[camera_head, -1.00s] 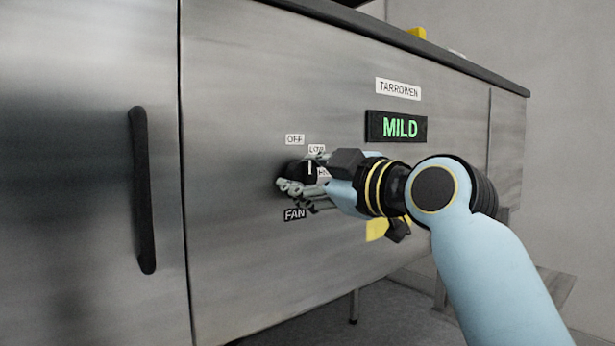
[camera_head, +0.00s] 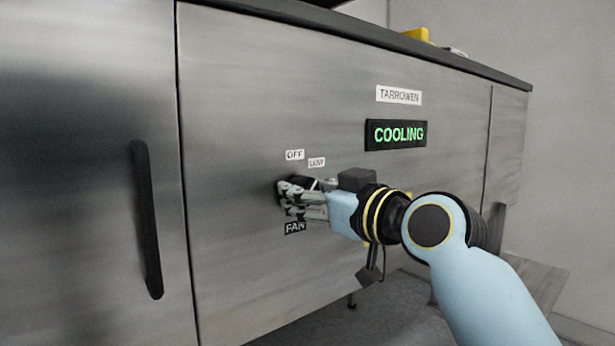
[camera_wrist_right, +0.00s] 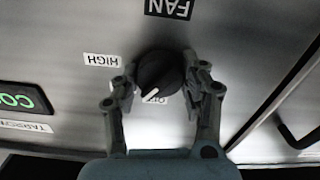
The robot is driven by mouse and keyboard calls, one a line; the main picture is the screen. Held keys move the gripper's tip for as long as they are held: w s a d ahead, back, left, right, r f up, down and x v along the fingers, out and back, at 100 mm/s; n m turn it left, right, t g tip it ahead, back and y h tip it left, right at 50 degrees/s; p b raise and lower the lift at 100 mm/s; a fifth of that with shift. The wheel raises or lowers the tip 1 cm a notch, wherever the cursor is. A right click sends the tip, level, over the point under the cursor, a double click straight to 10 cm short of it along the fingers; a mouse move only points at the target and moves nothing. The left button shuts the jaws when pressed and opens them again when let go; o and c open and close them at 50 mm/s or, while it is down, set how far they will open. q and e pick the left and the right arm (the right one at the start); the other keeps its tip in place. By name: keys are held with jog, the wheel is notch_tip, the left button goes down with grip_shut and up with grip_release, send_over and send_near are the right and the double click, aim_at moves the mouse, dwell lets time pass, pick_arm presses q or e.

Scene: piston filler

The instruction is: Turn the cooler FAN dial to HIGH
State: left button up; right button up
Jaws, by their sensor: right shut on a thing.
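The FAN dial (camera_wrist_right: 160,70) is a round black knob on the steel cooler front, with a white pointer line. In the right wrist view the pointer slants down and left. The HIGH label (camera_wrist_right: 102,60) lies left of the knob there. My right gripper (camera_wrist_right: 159,78) has its fingers on either side of the knob, shut on it. In the head view the right gripper (camera_head: 297,196) covers most of the dial and hides HIGH. The OFF label (camera_head: 294,155) and LOW label (camera_head: 316,162) show above it, the FAN label (camera_head: 295,228) below. My left gripper is out of view.
A display (camera_head: 396,134) reading COOLING in green sits up and right of the dial, under a TARROWEN label (camera_head: 399,95). A black vertical handle (camera_head: 146,219) stands on the panel to the left. A dark counter edge runs above.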

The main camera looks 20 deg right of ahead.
jog(key=m+p, duration=0.7)
jog(key=m, duration=0.4)
dwell(0.4)
jog(key=o, duration=1.2)
jog(key=v, duration=1.2)
